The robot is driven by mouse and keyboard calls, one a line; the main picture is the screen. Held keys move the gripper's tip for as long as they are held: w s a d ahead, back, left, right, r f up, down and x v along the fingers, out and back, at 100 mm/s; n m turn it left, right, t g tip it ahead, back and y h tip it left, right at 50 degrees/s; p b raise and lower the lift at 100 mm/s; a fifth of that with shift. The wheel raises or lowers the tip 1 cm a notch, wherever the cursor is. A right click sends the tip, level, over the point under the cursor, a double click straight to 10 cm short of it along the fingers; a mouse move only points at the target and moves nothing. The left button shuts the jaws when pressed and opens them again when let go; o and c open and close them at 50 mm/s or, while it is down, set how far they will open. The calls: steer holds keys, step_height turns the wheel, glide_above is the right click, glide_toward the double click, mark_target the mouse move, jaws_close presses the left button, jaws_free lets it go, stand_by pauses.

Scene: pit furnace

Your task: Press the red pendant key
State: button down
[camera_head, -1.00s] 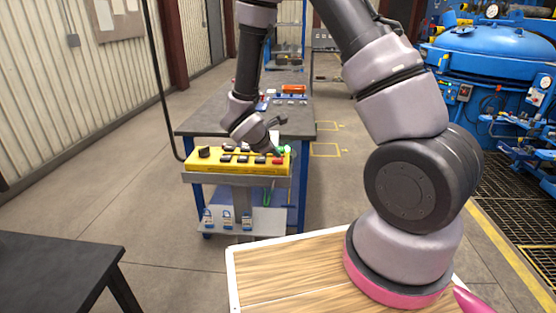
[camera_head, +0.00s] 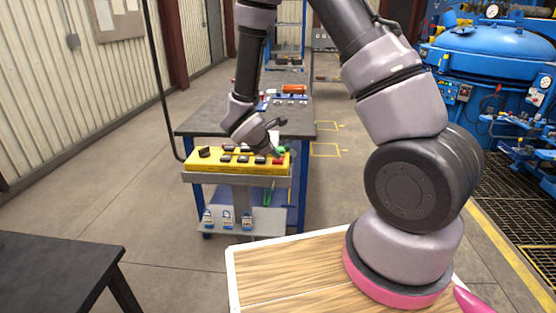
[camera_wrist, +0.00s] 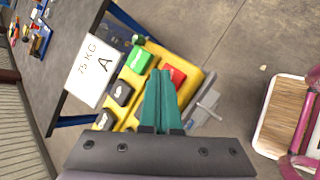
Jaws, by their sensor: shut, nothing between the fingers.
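The yellow pendant (camera_head: 235,168) lies on a grey ledge at the front of the workbench, with rows of keys on top. Its red key (camera_head: 277,161) is at the right end of the near row. In the wrist view the red key (camera_wrist: 176,74) shows just right of my fingertips, partly hidden behind them. My gripper (camera_wrist: 161,73) has its teal fingers together, with nothing between them, pointing down at the pendant. Whether the tips touch the red key, I cannot tell. The green key (camera_wrist: 139,60) is just left of the fingers; it also shows in the head view (camera_head: 282,150).
Black keys (camera_wrist: 120,92) sit beside the green key. A "75 KG A" placard (camera_wrist: 95,66) stands next to the pendant. Padlocks hang on a grey panel (camera_head: 255,222) below. A dark table (camera_head: 55,265) is at left, and the blue furnace (camera_head: 490,60) at right.

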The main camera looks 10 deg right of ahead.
mark_target(276, 160)
steer(key=shift+r, duration=0.7)
steer(key=shift+r, duration=2.5)
steer(key=shift+r, duration=0.1)
